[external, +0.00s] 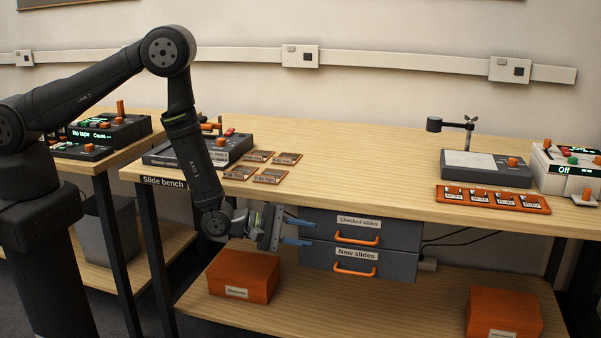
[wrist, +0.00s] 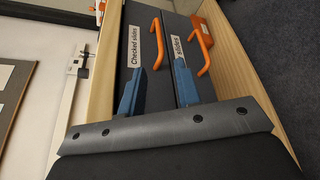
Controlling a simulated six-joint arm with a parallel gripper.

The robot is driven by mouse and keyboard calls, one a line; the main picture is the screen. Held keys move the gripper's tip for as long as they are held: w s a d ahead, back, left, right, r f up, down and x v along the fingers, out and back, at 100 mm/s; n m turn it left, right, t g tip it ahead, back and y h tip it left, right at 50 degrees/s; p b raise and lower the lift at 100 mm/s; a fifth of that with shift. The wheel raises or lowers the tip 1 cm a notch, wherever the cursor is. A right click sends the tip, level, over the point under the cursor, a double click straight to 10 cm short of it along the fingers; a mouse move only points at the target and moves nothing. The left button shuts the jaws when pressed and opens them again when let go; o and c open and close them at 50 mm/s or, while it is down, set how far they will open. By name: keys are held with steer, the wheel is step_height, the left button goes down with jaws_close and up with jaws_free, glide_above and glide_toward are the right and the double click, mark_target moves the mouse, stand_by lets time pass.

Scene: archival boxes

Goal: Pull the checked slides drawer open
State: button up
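The checked slides drawer (external: 390,233) is the upper grey drawer under the bench top, with a white label and an orange handle (external: 357,239). It looks closed, level with the drawer below. The wrist view also shows its label (wrist: 133,46) and handle (wrist: 158,43). My gripper (external: 303,231) is left of the drawer's handle in the external view. Its two blue fingers are apart with nothing between them. In the wrist view my gripper (wrist: 160,66) points toward the drawer fronts, its fingertips short of the handles.
The new slides drawer (external: 395,266) sits directly below, with its own orange handle (external: 355,270). The wooden bench top (external: 350,150) overhangs both. Orange boxes (external: 243,276) (external: 503,312) stand on the lower shelf (external: 380,310), with bare shelf between them.

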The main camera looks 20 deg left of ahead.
mark_target(344, 240)
steer(key=x, duration=1)
steer(key=shift+d, duration=0.1)
jaws_close()
